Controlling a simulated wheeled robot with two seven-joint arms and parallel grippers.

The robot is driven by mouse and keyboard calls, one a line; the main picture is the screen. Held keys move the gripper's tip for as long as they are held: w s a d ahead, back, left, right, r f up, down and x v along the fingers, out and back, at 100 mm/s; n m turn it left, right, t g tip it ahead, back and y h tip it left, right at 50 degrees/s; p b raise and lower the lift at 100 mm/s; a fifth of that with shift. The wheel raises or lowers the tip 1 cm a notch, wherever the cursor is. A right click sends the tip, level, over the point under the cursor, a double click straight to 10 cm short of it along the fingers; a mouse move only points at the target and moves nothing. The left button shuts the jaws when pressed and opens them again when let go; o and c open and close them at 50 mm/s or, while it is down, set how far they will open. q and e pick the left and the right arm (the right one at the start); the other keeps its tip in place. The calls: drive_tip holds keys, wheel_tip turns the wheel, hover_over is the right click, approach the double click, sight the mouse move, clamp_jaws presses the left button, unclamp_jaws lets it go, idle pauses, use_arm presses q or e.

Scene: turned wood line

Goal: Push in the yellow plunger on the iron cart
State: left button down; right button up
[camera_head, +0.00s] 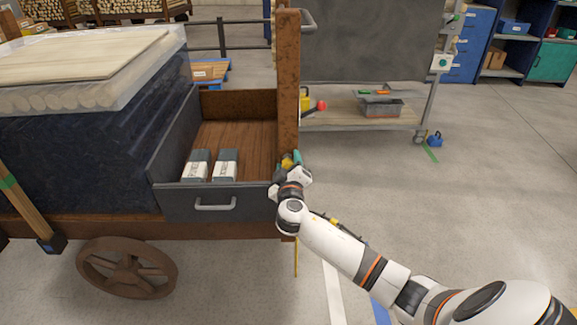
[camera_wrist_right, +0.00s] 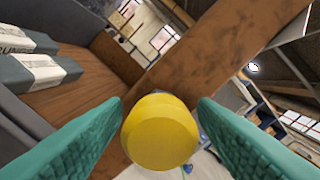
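The yellow plunger (camera_wrist_right: 160,132) is a round-ended knob on the rusty post of the iron cart, large in the right wrist view. A small bit of yellow (camera_head: 286,162) shows beside my right gripper in the head view. My right gripper (camera_head: 293,162) is at the cart's post. Its two teal fingers (camera_wrist_right: 160,105) are spread apart, one on each side of the plunger, with nothing clearly clamped. The iron cart (camera_head: 289,90) has a rusty upright post and an open drawer-like bay. How far the plunger stands out cannot be told. My left gripper is out of view.
Two grey boxes with white labels (camera_head: 211,165) lie in the wood-floored bay, whose front panel (camera_head: 240,201) has a handle. A dark covered load (camera_head: 90,130) stands left. A shelf trolley (camera_head: 345,112) stands behind. The floor (camera_head: 480,180) at right is clear.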

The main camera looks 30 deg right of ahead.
drive_tip(key=shift+s, duration=0.1)
drive_tip(key=shift+s+a, duration=0.15)
drive_tip(key=shift+a, duration=0.05)
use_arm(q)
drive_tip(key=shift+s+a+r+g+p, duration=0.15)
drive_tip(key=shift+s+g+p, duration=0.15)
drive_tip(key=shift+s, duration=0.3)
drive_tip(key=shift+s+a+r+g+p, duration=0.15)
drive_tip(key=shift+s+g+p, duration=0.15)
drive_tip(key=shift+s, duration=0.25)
use_arm(e)
drive_tip(key=v, duration=1.1)
drive_tip(key=shift+s, duration=0.3)
